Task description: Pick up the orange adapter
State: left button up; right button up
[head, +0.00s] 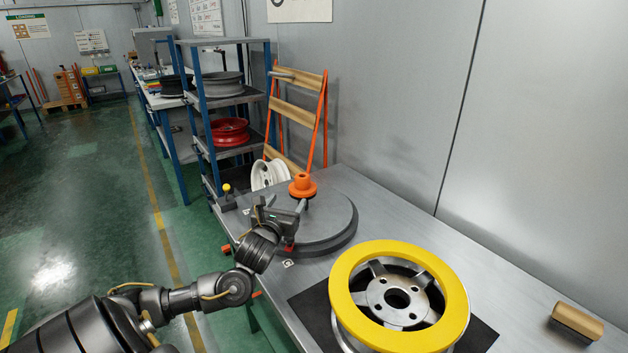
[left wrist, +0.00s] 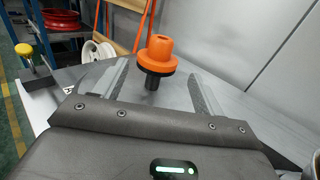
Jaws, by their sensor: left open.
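The orange adapter (head: 302,185) stands upright on a dark spindle over the round grey plate (head: 338,229) at the far end of the table. It has a wide flange and a narrower hub on top. In the left wrist view the adapter (left wrist: 160,56) sits ahead of my gripper, near the middle, between the lines of the two fingers. My left gripper (head: 287,204) is open and empty, just short of the adapter; its fingers also show in the left wrist view (left wrist: 160,86). I cannot tell whether a finger touches it. My right gripper is not in view.
A wheel with a yellow ring (head: 447,318) lies on a black mat (head: 312,306) in front. A wooden-backed block (head: 577,321) lies at right. A yellow-knobbed item (head: 227,189) is at the table's left edge. A shelf rack (head: 231,97) and an orange-framed rack (head: 323,118) stand behind.

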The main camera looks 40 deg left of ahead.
aim_at(300, 182)
pick_arm(q)
jog(key=x, duration=0.5)
jog(key=shift+w+p, duration=0.35)
jog(key=shift+w+a, duration=0.1)
jog(key=shift+w, duration=0.15)
jog(key=shift+r, duration=0.1)
jog(key=p+x, duration=0.1)
jog(key=x, duration=0.3)
jog(key=shift+w+a, duration=0.15)
jog(key=shift+w, duration=0.15)
jog(key=shift+w+a, duration=0.1)
jog(key=shift+w, duration=0.2)
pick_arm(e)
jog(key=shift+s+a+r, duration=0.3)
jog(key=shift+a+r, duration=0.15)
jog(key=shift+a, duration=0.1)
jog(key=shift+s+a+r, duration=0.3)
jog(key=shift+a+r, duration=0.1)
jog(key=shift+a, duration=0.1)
